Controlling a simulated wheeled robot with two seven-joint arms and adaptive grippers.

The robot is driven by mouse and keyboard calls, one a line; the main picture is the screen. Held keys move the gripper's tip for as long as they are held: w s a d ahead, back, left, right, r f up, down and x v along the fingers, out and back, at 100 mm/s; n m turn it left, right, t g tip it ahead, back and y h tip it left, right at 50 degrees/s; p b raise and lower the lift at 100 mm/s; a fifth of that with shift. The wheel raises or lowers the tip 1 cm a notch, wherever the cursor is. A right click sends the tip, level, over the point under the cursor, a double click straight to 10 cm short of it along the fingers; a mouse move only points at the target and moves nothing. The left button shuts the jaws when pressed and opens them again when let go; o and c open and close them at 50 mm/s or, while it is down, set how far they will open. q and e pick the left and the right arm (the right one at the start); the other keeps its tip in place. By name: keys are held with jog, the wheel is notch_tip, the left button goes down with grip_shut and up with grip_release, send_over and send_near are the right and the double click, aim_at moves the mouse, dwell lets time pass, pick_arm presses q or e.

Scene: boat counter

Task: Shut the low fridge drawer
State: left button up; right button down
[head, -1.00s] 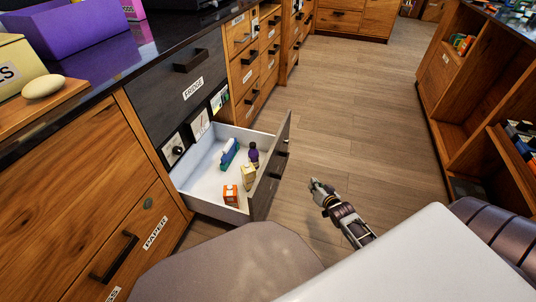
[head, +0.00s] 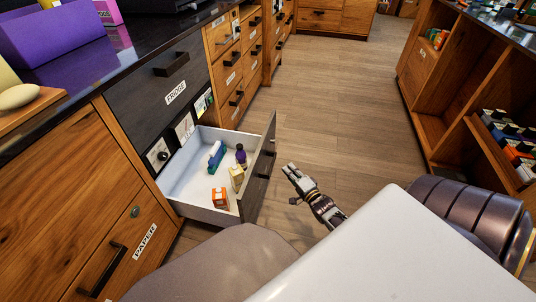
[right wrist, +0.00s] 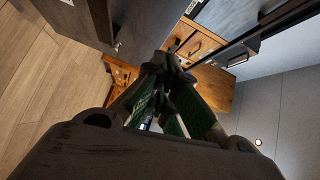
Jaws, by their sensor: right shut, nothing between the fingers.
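The low fridge drawer (head: 204,215) is pulled out from the dark fridge unit (head: 150,108) in the head view. Its dark front (head: 257,182) with handles faces right, towards the aisle. Inside lie an orange-and-white carton (head: 220,198), a cream carton (head: 236,178), a dark purple bottle (head: 241,155) and a blue-and-white item (head: 216,156). My right gripper (head: 290,170) is shut and empty, a short way to the right of the drawer front and apart from it. In the right wrist view its fingers (right wrist: 160,75) point towards wooden drawers. My left gripper is out of view.
Wooden drawers (head: 228,68) line the counter beyond the fridge. A wooden paper drawer (head: 135,240) sits nearer. An open shelf unit (head: 440,90) stands on the right. The wooden floor (head: 330,110) between is clear. A purple box (head: 55,35) stands on the counter.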

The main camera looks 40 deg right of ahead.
jog(key=shift+r+m, duration=0.15)
jog(key=shift+m, duration=0.75)
jog(key=shift+w, duration=0.1)
jog(key=b, duration=0.4)
send_near(262, 146)
jog(key=shift+w+d, duration=1.05)
jog(key=shift+d, duration=0.8)
pick_arm(q)
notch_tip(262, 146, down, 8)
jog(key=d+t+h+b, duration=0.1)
jog(key=b, duration=0.1)
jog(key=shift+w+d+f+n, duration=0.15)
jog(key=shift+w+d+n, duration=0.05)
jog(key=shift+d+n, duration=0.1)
pick_arm(e)
jog(key=shift+w+a+f, duration=0.15)
jog(key=shift+w+a, duration=0.55)
jog(key=shift+w+a+f, duration=0.15)
jog(key=shift+w+a, duration=0.5)
jog(key=shift+w, duration=0.1)
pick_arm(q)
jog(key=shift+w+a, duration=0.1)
pick_arm(e)
jog(key=shift+w+a, duration=0.1)
jog(key=shift+w, duration=0.05)
